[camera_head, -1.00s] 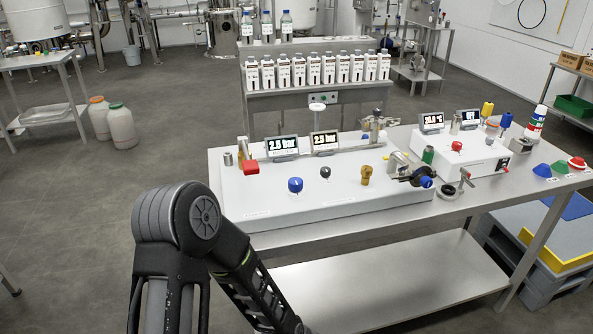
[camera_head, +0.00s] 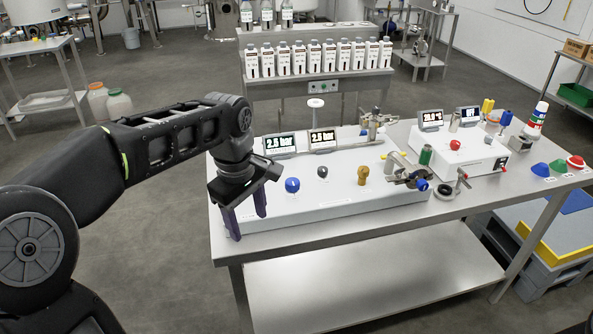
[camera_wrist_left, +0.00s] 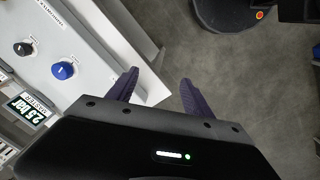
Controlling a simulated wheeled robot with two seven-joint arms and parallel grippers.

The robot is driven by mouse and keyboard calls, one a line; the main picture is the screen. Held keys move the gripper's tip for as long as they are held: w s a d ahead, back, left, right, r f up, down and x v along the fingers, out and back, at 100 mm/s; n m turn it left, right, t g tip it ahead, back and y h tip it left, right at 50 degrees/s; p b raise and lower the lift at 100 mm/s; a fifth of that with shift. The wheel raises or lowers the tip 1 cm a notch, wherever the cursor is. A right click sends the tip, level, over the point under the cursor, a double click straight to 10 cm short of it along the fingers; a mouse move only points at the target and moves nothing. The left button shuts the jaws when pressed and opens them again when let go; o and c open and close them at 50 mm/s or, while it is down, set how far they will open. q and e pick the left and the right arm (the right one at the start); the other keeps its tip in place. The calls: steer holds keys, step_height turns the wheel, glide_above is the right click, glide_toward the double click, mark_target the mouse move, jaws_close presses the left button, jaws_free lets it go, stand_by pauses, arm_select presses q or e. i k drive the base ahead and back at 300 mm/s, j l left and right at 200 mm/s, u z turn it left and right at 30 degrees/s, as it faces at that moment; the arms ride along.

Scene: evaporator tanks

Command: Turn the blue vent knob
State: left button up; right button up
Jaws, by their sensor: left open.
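The blue vent knob (camera_head: 292,185) stands on the sloped front of the white panel box (camera_head: 310,205), left of a black knob (camera_head: 322,172) and a brass knob (camera_head: 363,175). It also shows in the left wrist view (camera_wrist_left: 64,70), with the black knob (camera_wrist_left: 24,48) beside it. My left gripper (camera_head: 249,222) is open and empty, with its purple fingers pointing down at the left front end of the box, left of the blue knob and apart from it. The fingers also show in the left wrist view (camera_wrist_left: 158,88). My right gripper is not in view.
Two displays reading 2.5 bar (camera_head: 280,145) stand behind the knobs. A valve with a blue cap (camera_head: 422,185) sits at the box's right end. A second white box with a red button (camera_head: 455,145) stands further right. My left arm hides the red block's place.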

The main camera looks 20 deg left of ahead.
mark_target(292, 184)
steer(key=i, duration=0.85)
